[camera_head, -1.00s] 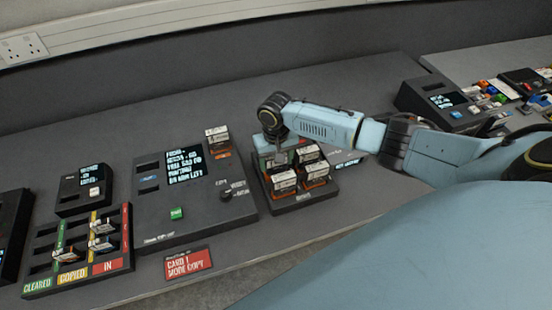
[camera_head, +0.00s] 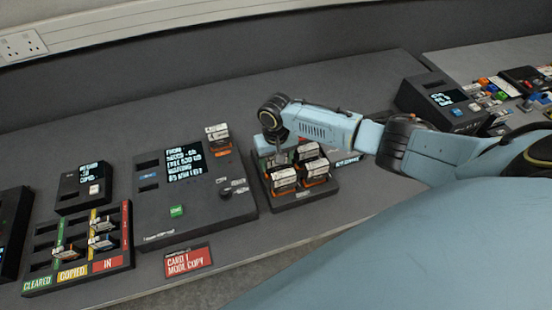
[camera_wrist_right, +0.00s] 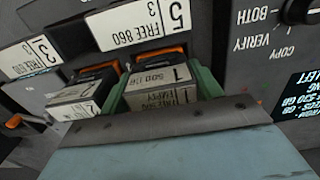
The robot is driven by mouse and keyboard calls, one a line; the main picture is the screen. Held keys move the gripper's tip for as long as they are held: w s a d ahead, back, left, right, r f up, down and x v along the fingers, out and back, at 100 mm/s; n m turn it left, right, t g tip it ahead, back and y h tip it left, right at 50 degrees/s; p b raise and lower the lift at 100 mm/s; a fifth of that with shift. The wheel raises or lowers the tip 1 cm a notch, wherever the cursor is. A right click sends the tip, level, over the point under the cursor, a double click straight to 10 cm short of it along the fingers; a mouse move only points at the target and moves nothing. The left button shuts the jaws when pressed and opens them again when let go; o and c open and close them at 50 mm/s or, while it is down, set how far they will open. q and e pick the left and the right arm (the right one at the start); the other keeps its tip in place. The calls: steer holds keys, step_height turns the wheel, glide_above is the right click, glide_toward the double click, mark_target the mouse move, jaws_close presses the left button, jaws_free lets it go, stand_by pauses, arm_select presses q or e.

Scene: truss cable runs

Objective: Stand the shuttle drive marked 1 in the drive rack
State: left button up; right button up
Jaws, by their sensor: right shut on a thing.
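The drive rack (camera_head: 303,198) holds several drives with pale labels and orange bases. My right gripper (camera_head: 275,150) is down at the rack's back-left place. In the right wrist view its green fingers (camera_wrist_right: 162,80) are shut on the shuttle drive marked 1 (camera_wrist_right: 160,98), whose label reads upside down. Drive 1 stands upright beside drive 2 (camera_wrist_right: 80,100), at about the same height. Whether its foot is fully seated is hidden. In the head view the gripper covers drive 1. My left gripper is not in view.
Drive 5 (camera_wrist_right: 145,22) and drive 3 (camera_wrist_right: 30,55) stand close by in the rack's front row. Left of the rack is a copier console (camera_head: 160,215) with a screen, a green button and one drive (camera_head: 217,134) standing at its back right. A card tray (camera_head: 75,268) lies farther left.

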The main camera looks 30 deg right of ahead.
steer(key=o, duration=1.6)
step_height(320, 180, up, 8)
steer(key=p, duration=0.8)
steer(key=shift+f+p, duration=0.15)
steer(key=shift+p, duration=0.25)
steer(key=shift+f, duration=0.1)
steer(key=shift+s, duration=0.1)
